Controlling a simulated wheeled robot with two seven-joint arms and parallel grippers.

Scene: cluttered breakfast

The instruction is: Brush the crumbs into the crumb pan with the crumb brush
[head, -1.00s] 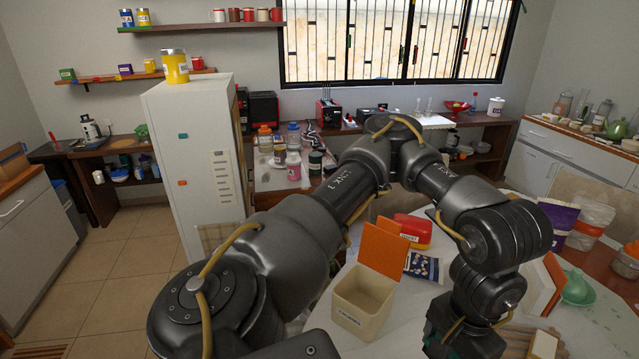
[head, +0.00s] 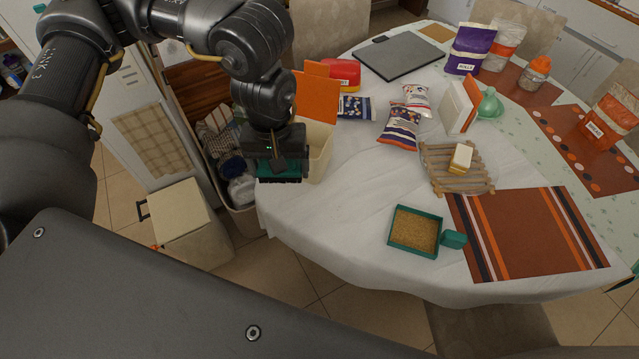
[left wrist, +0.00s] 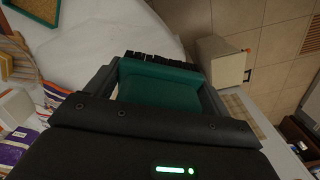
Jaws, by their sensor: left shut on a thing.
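The crumb brush (head: 279,179), teal with dark bristles, is in my left gripper (head: 276,158) near the left edge of the table. In the left wrist view the teal brush body (left wrist: 160,88) sits between the two fingers, with a row of black bristles beyond it. The crumb pan (head: 391,241) is a shallow teal tray with a short handle. It lies near the table's front edge, right of the brush and apart from it. Its inside shows a brown, grainy surface. Loose crumbs on the cloth cannot be made out. My right gripper is not in view.
A cream box with an orange lid (head: 319,151) stands right behind the brush. A wooden rack (head: 440,184) and striped placemat (head: 535,235) lie near the pan. Snack bags (head: 401,131) lie farther back. White cloth (head: 340,210) between brush and pan is clear.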

